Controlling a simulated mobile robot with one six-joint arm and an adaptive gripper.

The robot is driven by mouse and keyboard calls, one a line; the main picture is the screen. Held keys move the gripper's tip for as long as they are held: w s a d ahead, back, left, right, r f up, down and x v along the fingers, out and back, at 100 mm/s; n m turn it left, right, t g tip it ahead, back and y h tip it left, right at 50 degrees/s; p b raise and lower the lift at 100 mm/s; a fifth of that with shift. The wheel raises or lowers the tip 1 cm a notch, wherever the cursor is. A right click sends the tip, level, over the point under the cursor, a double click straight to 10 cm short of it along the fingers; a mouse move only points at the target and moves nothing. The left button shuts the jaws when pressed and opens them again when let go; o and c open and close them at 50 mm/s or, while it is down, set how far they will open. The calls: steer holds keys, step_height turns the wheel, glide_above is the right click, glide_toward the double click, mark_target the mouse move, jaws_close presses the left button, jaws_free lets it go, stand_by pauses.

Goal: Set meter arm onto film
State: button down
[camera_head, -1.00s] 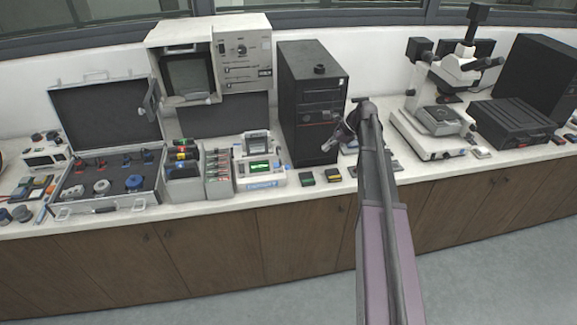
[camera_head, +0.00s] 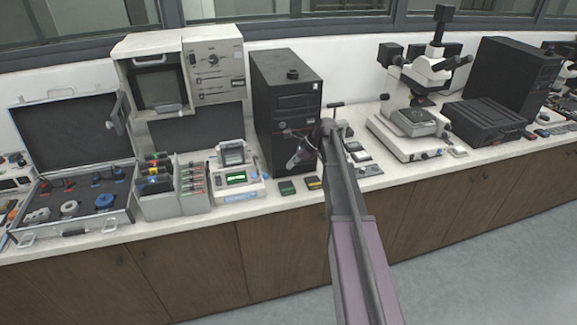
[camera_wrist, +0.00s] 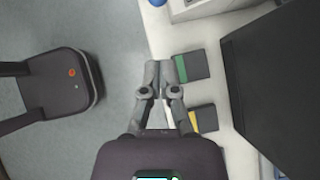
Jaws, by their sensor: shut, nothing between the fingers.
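My gripper (camera_head: 298,157) hangs in front of the black tower in the head view, over the counter's front edge. In the wrist view its fingers (camera_wrist: 163,68) are together and hold nothing. They are beside a dark block with a green strip (camera_wrist: 194,66); a block with a yellow strip (camera_wrist: 203,118) lies near. A white meter-like device with a green display (camera_head: 237,178) stands left of the gripper in the head view. I cannot make out a meter arm or a film for sure. My arm hides part of the counter right of the tower.
The black tower (camera_head: 287,105) stands close behind the gripper. An open case (camera_head: 72,200) and a grey bin (camera_head: 160,190) are at left. A microscope (camera_head: 415,120) and a black box (camera_head: 485,120) are at right. Floor lies clear before the cabinets.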

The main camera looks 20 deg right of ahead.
steer(key=w+a+f+b, duration=0.1)
steer(key=a+f+b, duration=0.1)
steer(key=a, duration=0.4)
steer(key=shift+f+b, duration=0.4)
steer(key=shift+f, duration=0.25)
steer(key=shift+w, duration=0.1)
